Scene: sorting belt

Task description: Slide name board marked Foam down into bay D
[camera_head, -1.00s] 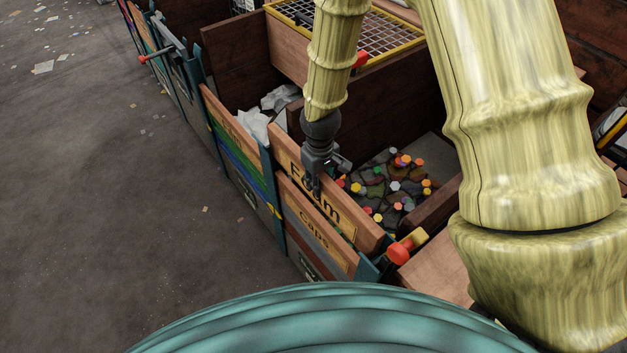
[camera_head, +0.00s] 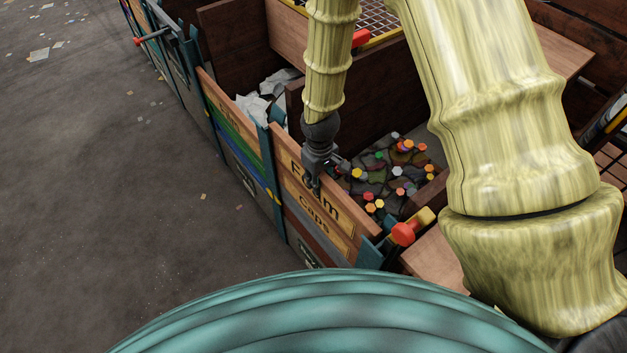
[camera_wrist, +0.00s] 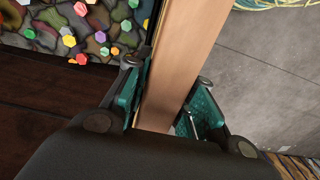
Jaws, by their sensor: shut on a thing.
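The wooden name board marked Foam (camera_head: 345,207) is at the front of a bay, lying edge-up directly above the board marked Caps (camera_head: 318,215). I cannot tell whether the two touch. My gripper (camera_head: 314,180) is shut on the upper edge of the Foam board, left of its middle and over part of its lettering. In the wrist view, my gripper (camera_wrist: 160,112) has one teal finger pad on each side of the board (camera_wrist: 180,65). The bay's teal end posts (camera_head: 368,253) stand at the board's ends. The bay letter is not readable.
Colourful caps (camera_head: 405,165) lie on the bay floor behind the board. A red knob with a yellow handle (camera_head: 403,233) is at the right post. The neighbouring bay on the left holds white scraps (camera_head: 252,107). Open grey floor (camera_head: 130,190) lies in front.

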